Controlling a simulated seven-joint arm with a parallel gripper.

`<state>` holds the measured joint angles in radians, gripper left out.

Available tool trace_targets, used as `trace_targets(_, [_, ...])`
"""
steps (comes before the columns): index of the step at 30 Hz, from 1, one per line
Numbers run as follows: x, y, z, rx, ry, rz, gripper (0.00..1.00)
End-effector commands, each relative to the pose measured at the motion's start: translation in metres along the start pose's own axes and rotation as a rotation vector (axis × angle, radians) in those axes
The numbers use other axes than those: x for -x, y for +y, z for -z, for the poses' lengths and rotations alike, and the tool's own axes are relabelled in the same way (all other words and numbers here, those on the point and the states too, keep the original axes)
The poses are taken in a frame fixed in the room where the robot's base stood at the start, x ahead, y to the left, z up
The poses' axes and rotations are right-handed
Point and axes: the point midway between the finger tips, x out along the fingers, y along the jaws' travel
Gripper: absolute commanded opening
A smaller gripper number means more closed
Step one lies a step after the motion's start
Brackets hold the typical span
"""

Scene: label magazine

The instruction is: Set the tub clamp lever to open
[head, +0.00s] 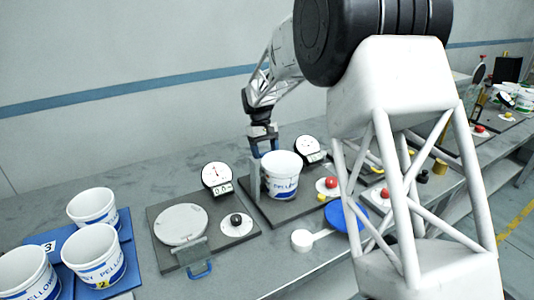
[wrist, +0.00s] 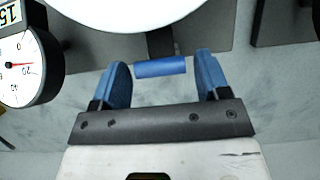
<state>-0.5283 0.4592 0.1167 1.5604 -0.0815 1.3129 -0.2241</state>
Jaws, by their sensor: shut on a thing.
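A white tub (head: 282,178) with blue lettering stands upright on a dark station plate (head: 257,204). The tub's rim also shows at the top of the wrist view (wrist: 130,12). My gripper (head: 264,148) is at the tub's far left side, pointing down. In the wrist view, a blue lever handle (wrist: 160,67) on a dark arm lies crosswise between my two blue fingers, close to the tub's edge. My gripper (wrist: 164,78) is shut on this handle. The head view does not show the handle clearly, and the lever's setting cannot be told.
A left station has a grey disc (head: 181,224), a black knob (head: 236,219) and another blue handle (head: 201,270). Dial gauges (head: 216,176) stand behind. Several white tubs (head: 93,206) sit on blue mats at left.

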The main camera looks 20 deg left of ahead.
Motion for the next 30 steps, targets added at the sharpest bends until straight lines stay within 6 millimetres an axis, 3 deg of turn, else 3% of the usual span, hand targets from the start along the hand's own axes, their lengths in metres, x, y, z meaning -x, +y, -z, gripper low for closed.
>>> trace_targets(12, [0.007, 0.0, 0.017, 0.0, -0.206, -0.001, 0.26])
trace_targets(28, [0.007, 0.0, 0.019, 0.0, -0.239, -0.001, 0.26])
trace_targets(29, [0.007, 0.0, 0.019, 0.0, -0.239, -0.001, 0.72])
trace_targets(30, [0.007, 0.0, 0.019, 0.0, -0.239, -0.001, 0.78])
